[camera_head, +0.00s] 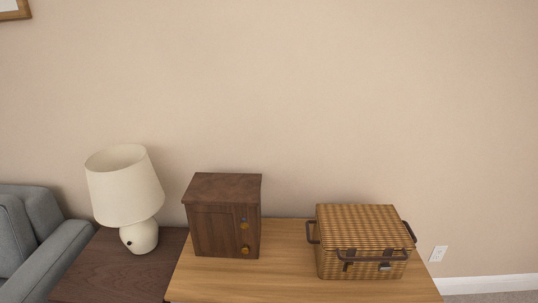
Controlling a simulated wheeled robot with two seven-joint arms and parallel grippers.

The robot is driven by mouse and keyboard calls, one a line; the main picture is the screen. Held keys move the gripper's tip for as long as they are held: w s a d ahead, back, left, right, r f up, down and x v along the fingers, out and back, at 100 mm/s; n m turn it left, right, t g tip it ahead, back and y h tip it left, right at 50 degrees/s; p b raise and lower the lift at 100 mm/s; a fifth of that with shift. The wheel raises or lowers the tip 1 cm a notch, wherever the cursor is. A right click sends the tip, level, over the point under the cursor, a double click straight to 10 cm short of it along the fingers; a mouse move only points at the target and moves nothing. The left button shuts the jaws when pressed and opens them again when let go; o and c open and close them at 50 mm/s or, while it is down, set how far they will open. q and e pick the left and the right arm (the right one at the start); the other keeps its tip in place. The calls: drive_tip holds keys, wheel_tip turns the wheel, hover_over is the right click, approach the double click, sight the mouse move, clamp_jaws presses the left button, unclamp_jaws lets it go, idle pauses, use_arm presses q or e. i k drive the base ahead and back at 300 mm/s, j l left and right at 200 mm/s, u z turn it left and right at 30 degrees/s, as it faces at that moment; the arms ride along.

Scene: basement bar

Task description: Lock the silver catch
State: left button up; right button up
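A woven wicker basket (355,238) with a closed-looking lid stands on the light wooden table. Its front has a dark front handle and two small fittings. The right fitting (385,267) looks silver-grey; the left fitting (347,267) looks dark. A brown wooden cabinet (212,228) stands to the left, its door looking closed. The cabinet door has a small brass and grey upper fitting (244,224) and a brass lower knob (245,250). The fittings are too small to tell whether any is locked. Neither gripper is in view.
The light table (285,270) is bare between cabinet and basket. A cream lamp (124,190) stands on a darker side table (110,275). A grey sofa (40,240) is at far left. The wall (300,110) is close behind.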

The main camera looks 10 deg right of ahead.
sight(386, 267)
drive_tip(key=i+l+z, duration=0.45)
drive_tip(key=l, duration=0.15)
drive_tip(key=i+l+z, duration=0.3)
drive_tip(key=l+z, duration=0.2)
